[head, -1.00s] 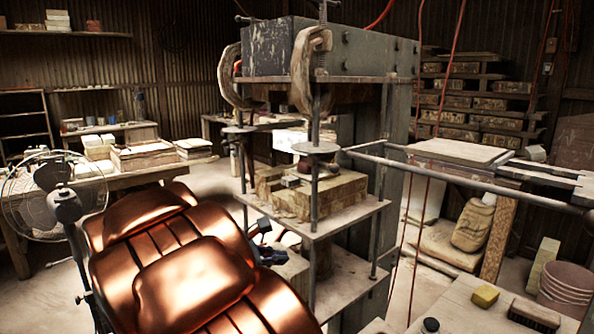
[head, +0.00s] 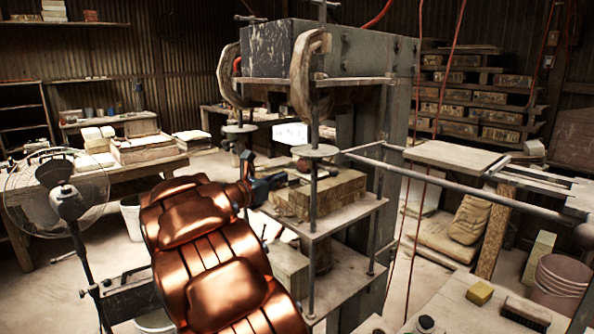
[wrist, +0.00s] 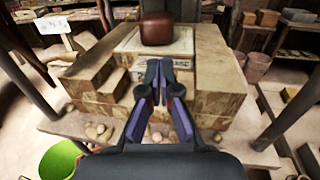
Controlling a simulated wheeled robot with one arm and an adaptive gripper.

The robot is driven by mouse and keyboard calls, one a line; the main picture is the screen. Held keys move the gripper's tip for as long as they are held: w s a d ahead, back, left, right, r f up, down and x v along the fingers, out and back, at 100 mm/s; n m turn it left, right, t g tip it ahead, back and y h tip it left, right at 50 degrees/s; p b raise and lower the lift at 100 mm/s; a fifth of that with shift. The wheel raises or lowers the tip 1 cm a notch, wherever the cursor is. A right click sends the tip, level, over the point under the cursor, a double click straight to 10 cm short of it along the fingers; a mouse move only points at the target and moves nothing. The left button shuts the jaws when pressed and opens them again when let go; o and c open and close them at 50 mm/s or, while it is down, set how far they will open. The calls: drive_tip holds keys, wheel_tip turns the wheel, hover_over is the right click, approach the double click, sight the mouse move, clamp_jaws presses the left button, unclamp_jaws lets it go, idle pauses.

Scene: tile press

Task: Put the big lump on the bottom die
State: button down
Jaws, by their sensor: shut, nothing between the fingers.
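The bottom die (head: 340,188) is a tan, stepped block on the press shelf. It also shows in the wrist view (wrist: 208,75), with a pale plate (wrist: 160,43) on top. A big reddish-brown lump (wrist: 157,28) rests on that plate. In the head view the lump (head: 304,165) is partly hidden behind the press's rod and disc. My gripper (head: 277,180) is at the die's left side, and in the wrist view (wrist: 161,68) its fingertips point at the die top, short of the lump. Its fingers are shut and empty, apart from the lump.
Upright press rods (head: 313,240) stand close around the die, with heavy clamps (head: 306,72) above. Small round pieces (wrist: 107,133) lie on the shelf before the die. A green bucket (wrist: 62,160) is below left. A fan (head: 62,200) stands at left.

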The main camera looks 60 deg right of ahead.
sight(297, 177)
drive_tip(key=d, duration=0.2)
drive_tip(key=d+p, duration=0.1)
drive_tip(key=d, duration=0.4)
drive_tip(key=shift+s+d, duration=0.35)
drive_tip(key=shift+d, duration=0.05)
